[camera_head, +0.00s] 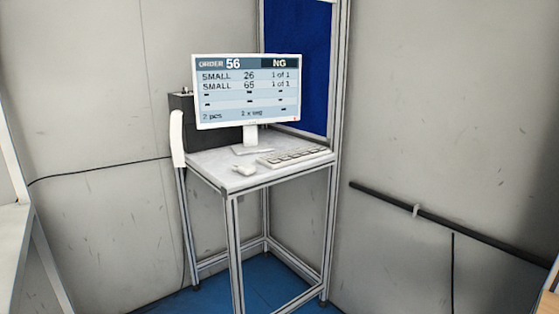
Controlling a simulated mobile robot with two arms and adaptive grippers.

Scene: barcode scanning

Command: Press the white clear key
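A white keyboard (295,156) lies on the pale top of a small metal-framed stand, in front of the monitor. Its keys are too small to tell apart, so I cannot pick out a white clear key. The monitor (248,91) is lit and shows order 56 with "NG" at the top right, and two rows marked SMALL. Neither of my grippers is in view.
The stand's top (213,166) also carries a small white mouse-like object (244,169). A dark box (184,108) stands behind the monitor. A white curved piece (177,138) hangs at the left edge. Blue floor (205,296) shows below.

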